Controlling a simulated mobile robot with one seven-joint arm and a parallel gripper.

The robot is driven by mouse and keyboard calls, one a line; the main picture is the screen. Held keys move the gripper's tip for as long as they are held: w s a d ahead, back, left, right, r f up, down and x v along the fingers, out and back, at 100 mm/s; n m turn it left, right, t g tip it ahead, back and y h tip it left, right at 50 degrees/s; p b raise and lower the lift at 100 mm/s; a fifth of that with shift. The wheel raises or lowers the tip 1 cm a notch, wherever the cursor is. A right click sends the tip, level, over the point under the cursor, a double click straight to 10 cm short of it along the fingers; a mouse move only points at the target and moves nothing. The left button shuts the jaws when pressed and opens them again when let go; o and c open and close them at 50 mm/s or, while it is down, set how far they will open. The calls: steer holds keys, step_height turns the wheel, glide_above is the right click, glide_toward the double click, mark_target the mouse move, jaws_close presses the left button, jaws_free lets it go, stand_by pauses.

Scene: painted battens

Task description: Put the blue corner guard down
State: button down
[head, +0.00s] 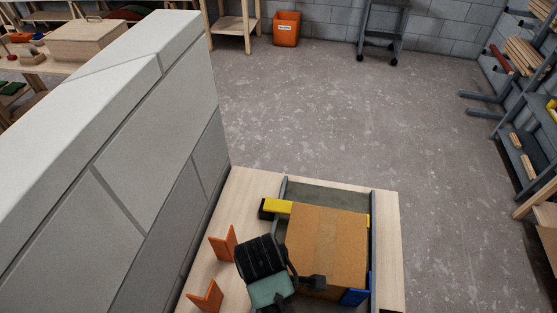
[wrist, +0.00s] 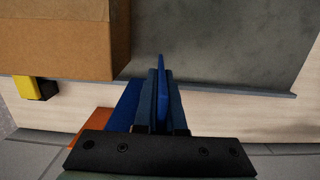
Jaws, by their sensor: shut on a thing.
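My gripper (wrist: 161,88) is shut on the blue corner guard (wrist: 163,68). One thin flange stands between the fingers, and a wider blue face shows left of them. The guard is beside the cardboard box (wrist: 65,40), close to its lower right corner in the wrist view; I cannot tell whether they touch. In the head view my gripper (head: 304,281) is at the near left of the box (head: 328,240) and hides the held part. A blue piece (head: 356,296) shows at the box's near right corner; I cannot tell whether it is a separate guard.
The box stands on a grey bed (head: 330,195) with raised rails on a pale wooden table (head: 388,235). Two orange corner guards (head: 222,243) (head: 206,297) stand at the left. A yellow and black piece (head: 276,207) is at the box's far left. A block wall (head: 150,130) rises at the left.

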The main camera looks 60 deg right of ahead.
step_height(320, 180, down, 8)
steer(key=shift+f, duration=0.2)
stand_by(0.3)
steer(key=shift+f, duration=0.15)
steer(key=c, duration=1)
jaws_free()
steer(key=shift+p, duration=0.3)
step_height(320, 180, up, 12)
steer(key=w, duration=0.1)
steer(key=shift+w+a+p, duration=0.15)
steer(key=shift+a+p, duration=0.15)
steer(key=shift+p, duration=0.15)
